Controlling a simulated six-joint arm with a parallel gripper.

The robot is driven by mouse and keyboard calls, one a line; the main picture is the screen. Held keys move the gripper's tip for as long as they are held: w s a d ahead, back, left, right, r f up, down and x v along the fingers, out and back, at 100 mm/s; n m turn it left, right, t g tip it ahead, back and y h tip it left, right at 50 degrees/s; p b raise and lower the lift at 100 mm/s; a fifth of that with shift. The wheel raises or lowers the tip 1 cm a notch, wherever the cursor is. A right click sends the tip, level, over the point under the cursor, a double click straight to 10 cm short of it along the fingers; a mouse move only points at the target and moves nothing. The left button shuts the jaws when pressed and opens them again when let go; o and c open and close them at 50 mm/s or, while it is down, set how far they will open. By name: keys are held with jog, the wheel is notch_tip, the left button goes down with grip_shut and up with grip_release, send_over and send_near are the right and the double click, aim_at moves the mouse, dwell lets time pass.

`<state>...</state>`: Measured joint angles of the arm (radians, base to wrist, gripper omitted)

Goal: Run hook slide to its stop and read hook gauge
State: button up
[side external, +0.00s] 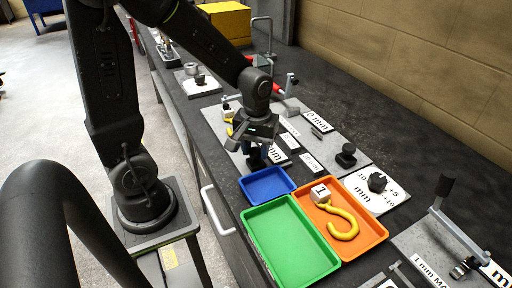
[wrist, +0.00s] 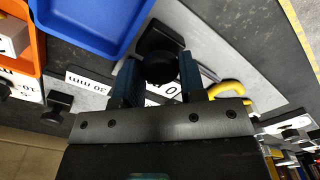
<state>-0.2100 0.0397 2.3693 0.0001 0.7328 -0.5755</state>
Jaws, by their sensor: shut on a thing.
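My gripper (side external: 258,157) is low over the grey gauge plate, behind the blue tray. In the wrist view its two blue-padded fingers (wrist: 158,82) are shut on a round black knob (wrist: 160,66), which sits on a dark block. I take this knob to be the hook slide's handle. A yellow hook (wrist: 237,97) lies partly hidden beyond the fingers; a bit of yellow also shows behind the gripper in the side view (side external: 229,127). White "mm" scale labels (wrist: 90,83) lie beside the knob. The gauge reading cannot be made out, as the fingers cover part of the labels.
A blue tray (side external: 243,186), a green tray (side external: 290,243) and an orange tray (side external: 377,228) stand in front. The orange one holds another yellow hook (side external: 344,223) with a white block marked "1". Black knobs (side external: 346,155) and a crank stand (side external: 440,195) rise at right.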

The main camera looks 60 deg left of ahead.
grip_shut()
jog(key=shift+a, duration=2.25)
jog(key=o, duration=1)
grip_release()
notch_tip(320, 180, up, 14)
jog(key=shift+f, duration=0.1)
